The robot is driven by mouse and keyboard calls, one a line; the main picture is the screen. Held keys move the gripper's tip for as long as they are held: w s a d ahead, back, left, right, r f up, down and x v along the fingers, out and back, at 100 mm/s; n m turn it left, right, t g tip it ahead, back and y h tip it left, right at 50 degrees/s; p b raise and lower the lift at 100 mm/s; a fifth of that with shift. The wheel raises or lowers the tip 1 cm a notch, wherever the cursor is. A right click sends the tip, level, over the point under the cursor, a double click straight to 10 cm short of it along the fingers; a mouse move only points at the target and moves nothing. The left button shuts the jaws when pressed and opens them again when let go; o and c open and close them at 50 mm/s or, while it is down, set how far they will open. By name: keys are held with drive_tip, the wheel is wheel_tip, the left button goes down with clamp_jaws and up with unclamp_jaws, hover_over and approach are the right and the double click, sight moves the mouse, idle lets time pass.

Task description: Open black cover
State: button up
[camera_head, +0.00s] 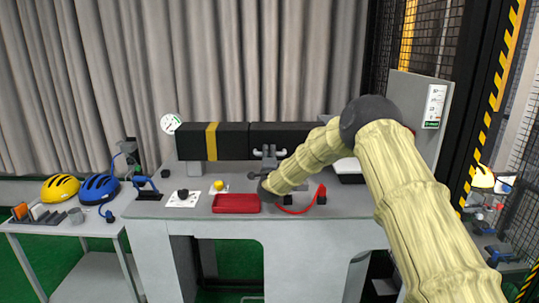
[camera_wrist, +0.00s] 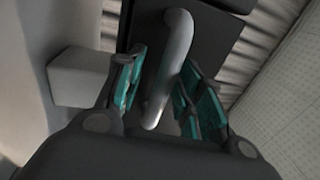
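The black cover (camera_head: 285,134) is the right part of a long black box on the workbench, lying flat beside the part with a yellow band. A grey handle is on its front (camera_head: 268,152). In the wrist view, a curved grey handle (camera_wrist: 173,60) stands out from a black surface (camera_wrist: 217,35). My gripper (camera_wrist: 165,92), with teal finger pads, is open, with the handle between its fingers. The fingers do not look closed on it. In the head view, my arm reaches in from the right, and its dark wrist end is near the handle; the fingers are hard to make out.
A red tray (camera_head: 236,203) and a red cable (camera_head: 300,209) lie on the bench (camera_head: 330,210) below the box. A grey panel (camera_head: 421,105) rises at right. A pale block (camera_wrist: 79,77) is left of my fingers.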

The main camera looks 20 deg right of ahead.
drive_tip(key=shift+s+r, duration=0.1)
drive_tip(key=shift+r, duration=0.05)
drive_tip(key=shift+c, duration=0.2)
drive_tip(key=shift+s, duration=0.1)
drive_tip(key=c, duration=0.4)
clamp_jaws()
drive_tip(key=shift+r, duration=0.25)
